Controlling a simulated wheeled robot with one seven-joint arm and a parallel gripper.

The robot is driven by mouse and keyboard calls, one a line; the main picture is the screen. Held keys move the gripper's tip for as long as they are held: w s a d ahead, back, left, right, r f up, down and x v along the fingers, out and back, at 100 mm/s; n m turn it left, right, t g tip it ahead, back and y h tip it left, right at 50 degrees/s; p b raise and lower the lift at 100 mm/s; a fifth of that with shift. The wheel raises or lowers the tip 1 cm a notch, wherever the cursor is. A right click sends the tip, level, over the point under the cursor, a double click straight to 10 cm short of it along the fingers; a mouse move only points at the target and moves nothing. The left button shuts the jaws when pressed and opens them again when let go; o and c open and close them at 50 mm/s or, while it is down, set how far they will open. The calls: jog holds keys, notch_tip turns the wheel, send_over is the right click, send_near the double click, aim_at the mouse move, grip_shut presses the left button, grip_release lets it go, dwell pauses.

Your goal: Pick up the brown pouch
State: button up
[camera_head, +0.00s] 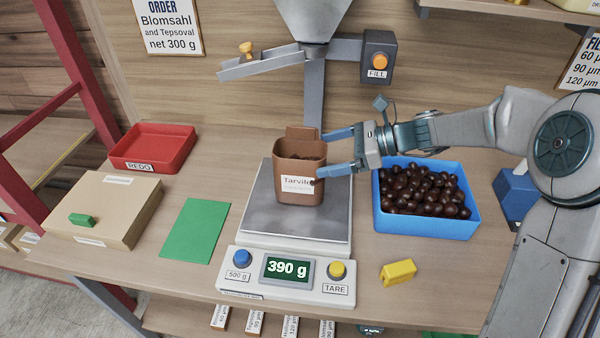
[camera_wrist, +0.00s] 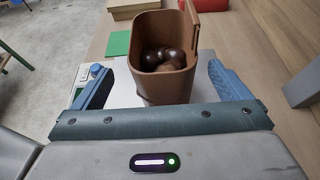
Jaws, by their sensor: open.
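The brown pouch (camera_head: 299,172) stands upright on the weighing plate of the scale (camera_head: 260,217), with its top open and a white label reading "Tarvik". In the wrist view the pouch (camera_wrist: 168,88) has several dark chestnuts inside. My gripper (camera_head: 333,152) is at the pouch's right side in the head view, with its blue fingers spread apart. In the wrist view my gripper (camera_wrist: 165,85) has one finger on each side of the pouch. I cannot tell whether a finger touches it. The scale display reads 390 g.
A blue crate (camera_head: 437,228) full of chestnuts stands right of the scale. A yellow block (camera_head: 398,273) lies before it. A green mat (camera_head: 195,230), a cardboard box (camera_head: 115,222) and a red tray (camera_head: 150,163) are to the left. A metal funnel (camera_head: 311,17) hangs above the pouch.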

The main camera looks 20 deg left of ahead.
aim_at(306, 156)
jog(key=shift+p+x, duration=0.55)
jog(key=shift+x, duration=2.5)
jog(key=shift+w+a+r, duration=0.1)
jog(key=shift+w+r, duration=0.05)
jog(key=shift+w, duration=0.05)
jog(key=c, duration=1.7)
